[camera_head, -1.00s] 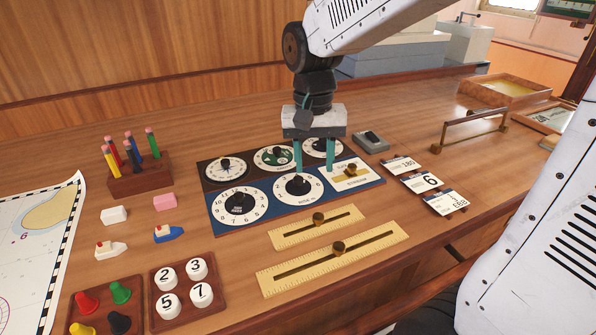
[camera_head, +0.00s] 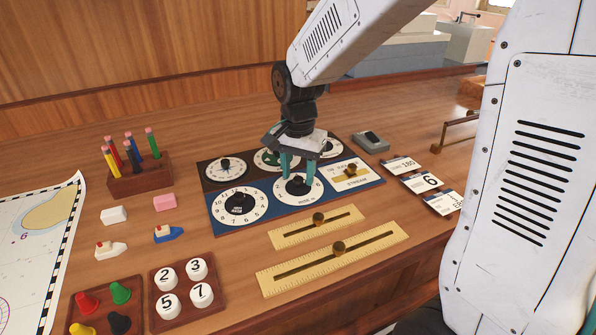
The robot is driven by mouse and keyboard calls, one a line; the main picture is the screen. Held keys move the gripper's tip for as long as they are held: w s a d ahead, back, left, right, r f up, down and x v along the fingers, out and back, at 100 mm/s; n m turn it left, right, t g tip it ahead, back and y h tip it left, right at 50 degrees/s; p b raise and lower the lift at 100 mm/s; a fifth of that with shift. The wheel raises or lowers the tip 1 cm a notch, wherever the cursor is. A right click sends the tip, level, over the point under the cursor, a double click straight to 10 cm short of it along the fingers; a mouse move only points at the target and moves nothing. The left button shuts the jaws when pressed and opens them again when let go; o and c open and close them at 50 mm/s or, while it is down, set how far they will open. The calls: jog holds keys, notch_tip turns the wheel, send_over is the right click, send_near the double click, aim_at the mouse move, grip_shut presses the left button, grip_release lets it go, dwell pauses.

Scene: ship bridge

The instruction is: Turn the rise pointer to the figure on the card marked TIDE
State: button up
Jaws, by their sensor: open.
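The rise dial (camera_head: 293,203) is a white round face in the front row of the blue and dark dial board (camera_head: 217,219). Its black pointer knob (camera_head: 297,185) stands at the middle. My gripper (camera_head: 298,176) is over this dial, with its two teal fingers down on either side of the knob. The jaws are open; whether they touch the knob I cannot tell. Three cards lie at the right; the middle one (camera_head: 422,183) shows a 6, the far one (camera_head: 400,165) shows 180, and the near one (camera_head: 443,202) bears small figures. Their titles are too small to read surely.
Left of the rise dial is another white dial (camera_head: 239,207); right of it is a brass slider (camera_head: 350,172). Two brass rulers (camera_head: 290,235) with knobs lie in front. A grey box with a black switch (camera_head: 371,142) stands behind right. Pencils, blocks and a chart are at left.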

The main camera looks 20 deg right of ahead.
jog(key=shift+f, duration=0.15)
grip_shut()
jog(key=shift+n, duration=0.3)
jog(key=n, duration=0.3)
jog(key=shift+n, duration=0.3)
jog(key=n, duration=0.3)
jog(key=shift+n, duration=0.3)
jog(key=n, duration=0.4)
jog(key=shift+n, duration=2.2)
